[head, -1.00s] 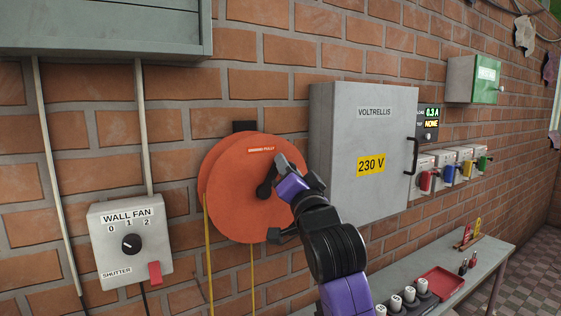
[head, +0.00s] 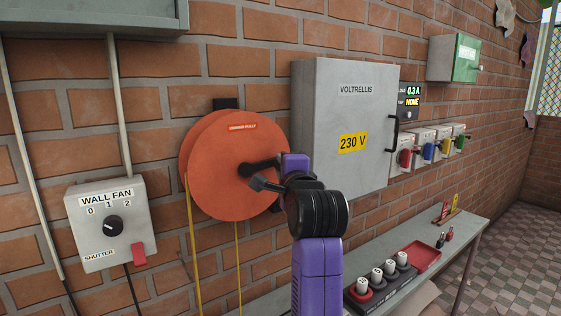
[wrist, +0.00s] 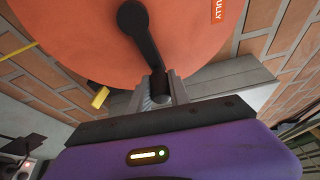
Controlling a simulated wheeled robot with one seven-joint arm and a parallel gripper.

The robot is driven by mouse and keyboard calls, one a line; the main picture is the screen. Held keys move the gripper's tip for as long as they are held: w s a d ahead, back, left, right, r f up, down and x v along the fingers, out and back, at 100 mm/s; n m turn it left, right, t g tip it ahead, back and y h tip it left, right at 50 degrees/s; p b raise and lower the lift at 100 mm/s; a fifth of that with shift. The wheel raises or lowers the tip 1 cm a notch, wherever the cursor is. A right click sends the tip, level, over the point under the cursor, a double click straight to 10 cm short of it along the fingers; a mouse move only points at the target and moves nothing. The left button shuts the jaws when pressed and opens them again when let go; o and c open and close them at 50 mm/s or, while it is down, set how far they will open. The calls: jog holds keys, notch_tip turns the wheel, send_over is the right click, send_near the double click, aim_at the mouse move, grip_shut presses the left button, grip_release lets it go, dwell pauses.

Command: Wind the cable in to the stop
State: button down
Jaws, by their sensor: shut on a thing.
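The orange cable reel (head: 222,190) hangs on the brick wall, with a small label near its top. Its black crank (head: 258,168) points right and slightly up from the hub. Yellow cable (head: 195,250) hangs below the reel in two strands. My gripper (head: 280,168) is at the crank's outer end, partly hidden by my own wrist in the head view. In the wrist view, the fingers of my gripper (wrist: 159,88) are closed around the end of the crank (wrist: 142,38). A short yellow piece (wrist: 100,97) shows at the reel's edge. I cannot make out a stop.
A grey 230 V cabinet (head: 345,125) stands out from the wall right of the reel. The wall fan box (head: 110,220) is at lower left. A bench (head: 435,262) with a red tray (head: 421,256) and several white-topped items is at lower right.

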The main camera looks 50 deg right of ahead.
notch_tip(320, 180, down, 2)
jog(key=m+g, duration=0.1)
jog(key=m, duration=0.1)
jog(key=shift+m+y, duration=0.3)
jog(key=shift+y, duration=0.1)
jog(key=f+m, duration=0.1)
jog(key=f+m+y+b, duration=0.1)
jog(key=shift+w+a+f+m, duration=0.15)
jog(key=shift+a+m, duration=0.25)
jog(key=shift+w+a+f+m+y+b, duration=0.1)
jog(key=shift+a+f+m+y+b, duration=0.35)
jog(key=shift+f+m+y, duration=0.55)
jog(key=shift+w+a+f+m+g+y, duration=0.1)
jog(key=shift+a+f+m+g+y, duration=0.15)
jog(key=shift+m, duration=0.2)
jog(key=shift+w+a+f+m+g+y, duration=0.15)
jog(key=shift+a+m, duration=0.15)
jog(key=shift+m, duration=0.15)
jog(key=shift+s+r, duration=0.1)
jog(key=c, duration=1.2)
grip_release()
jog(key=shift+a+r, duration=0.1)
